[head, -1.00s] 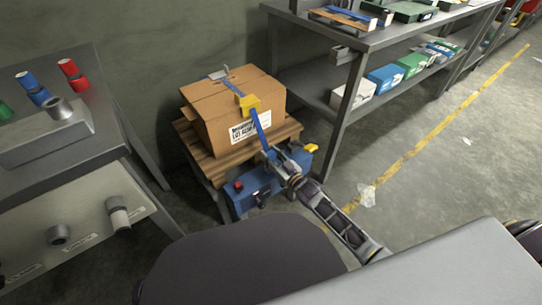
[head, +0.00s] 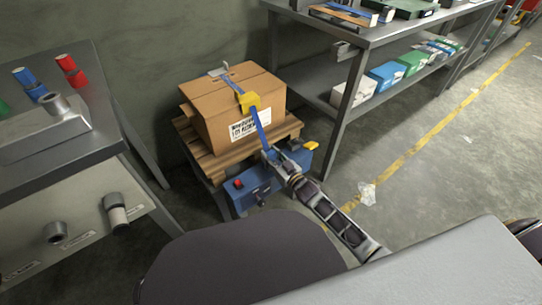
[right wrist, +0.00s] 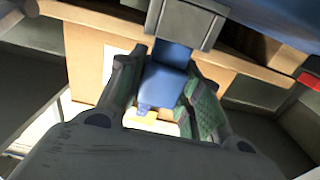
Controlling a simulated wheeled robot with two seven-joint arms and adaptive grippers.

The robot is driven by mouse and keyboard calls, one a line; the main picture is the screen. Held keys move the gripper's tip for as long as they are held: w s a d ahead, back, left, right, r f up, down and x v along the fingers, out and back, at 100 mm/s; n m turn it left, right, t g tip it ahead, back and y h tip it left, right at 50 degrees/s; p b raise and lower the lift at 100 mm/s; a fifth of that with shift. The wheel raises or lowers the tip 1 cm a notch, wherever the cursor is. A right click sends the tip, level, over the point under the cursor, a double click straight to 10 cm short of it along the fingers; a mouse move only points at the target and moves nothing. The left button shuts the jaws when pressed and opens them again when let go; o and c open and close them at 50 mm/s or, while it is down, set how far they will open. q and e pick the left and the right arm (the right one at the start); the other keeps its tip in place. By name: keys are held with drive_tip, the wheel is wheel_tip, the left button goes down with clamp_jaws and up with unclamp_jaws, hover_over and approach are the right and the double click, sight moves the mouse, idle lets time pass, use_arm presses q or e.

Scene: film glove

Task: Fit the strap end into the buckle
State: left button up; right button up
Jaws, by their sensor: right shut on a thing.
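In the right wrist view, the gripper's green-padded fingers (right wrist: 160,108) are shut on the blue strap end (right wrist: 163,84). A grey metal piece (right wrist: 184,24), which looks like the buckle, sits right by the strap end at the top of that view. I cannot tell how far the strap end is inside it. My left gripper is not in view.
The box stands on a wooden pallet (head: 205,163). A blue unit with a red button (head: 238,184) is in front, below my gripper. A grey bench (head: 60,140) is at left and a metal shelf (head: 345,50) at right. The floor at right is mostly clear.

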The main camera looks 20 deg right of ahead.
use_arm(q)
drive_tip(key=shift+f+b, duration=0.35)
use_arm(e)
drive_tip(key=shift+f, duration=0.6)
drive_tip(key=o, duration=1.1)
drive_tip(key=shift+s, duration=0.1)
drive_tip(key=v, duration=1.2)
use_arm(q)
drive_tip(key=shift+p, duration=0.35)
use_arm(e)
drive_tip(key=shift+d, duration=0.15)
idle(0.5)
